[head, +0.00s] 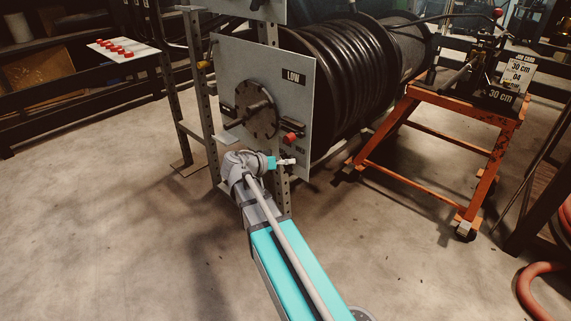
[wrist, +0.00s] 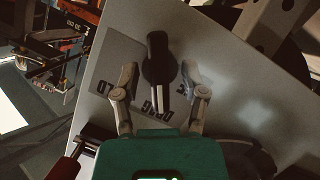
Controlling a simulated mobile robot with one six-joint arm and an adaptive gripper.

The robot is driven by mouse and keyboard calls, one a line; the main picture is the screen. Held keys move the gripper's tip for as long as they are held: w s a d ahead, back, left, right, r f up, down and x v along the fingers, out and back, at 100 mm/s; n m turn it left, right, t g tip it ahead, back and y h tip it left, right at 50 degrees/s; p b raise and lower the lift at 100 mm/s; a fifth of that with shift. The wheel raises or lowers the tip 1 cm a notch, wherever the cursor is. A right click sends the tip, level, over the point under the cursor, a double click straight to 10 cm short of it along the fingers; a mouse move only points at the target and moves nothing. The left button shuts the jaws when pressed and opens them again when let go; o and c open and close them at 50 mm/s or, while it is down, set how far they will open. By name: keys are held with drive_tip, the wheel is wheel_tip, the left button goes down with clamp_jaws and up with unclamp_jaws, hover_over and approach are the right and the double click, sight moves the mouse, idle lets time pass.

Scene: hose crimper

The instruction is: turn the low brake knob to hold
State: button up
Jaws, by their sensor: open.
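The low brake knob (wrist: 156,62) is a black, elongated knob on the grey panel in the wrist view. Its lower, narrow end, with a light strip, lies toward the upside-down DRAG label (wrist: 158,116). My gripper (wrist: 159,73) is open, one finger on each side of the knob, with visible gaps. In the head view my gripper (head: 286,162) is at the panel's lower right edge; the knob is too small or hidden to make out there.
A hose reel (head: 345,75) is behind. An orange cart (head: 425,95) stands right; floor in front is clear.

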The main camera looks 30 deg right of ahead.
drive_tip(key=shift+d, duration=0.1)
clamp_jaws()
drive_tip(key=shift+m, duration=0.3)
drive_tip(key=shift+s+m+t+y+p, duration=0.15)
drive_tip(key=shift+m+t+y+p, duration=0.25)
drive_tip(key=shift+m+t, duration=0.2)
drive_tip(key=shift+s+m+t+y, duration=0.15)
drive_tip(key=shift+m+t+y, duration=0.15)
drive_tip(key=shift+m+t, duration=0.65)
drive_tip(key=m+t, duration=0.2)
drive_tip(key=m, duration=0.2)
drive_tip(key=shift+f+y+b, duration=0.1)
drive_tip(key=shift+y+b, duration=0.3)
drive_tip(key=shift+m+t, duration=0.25)
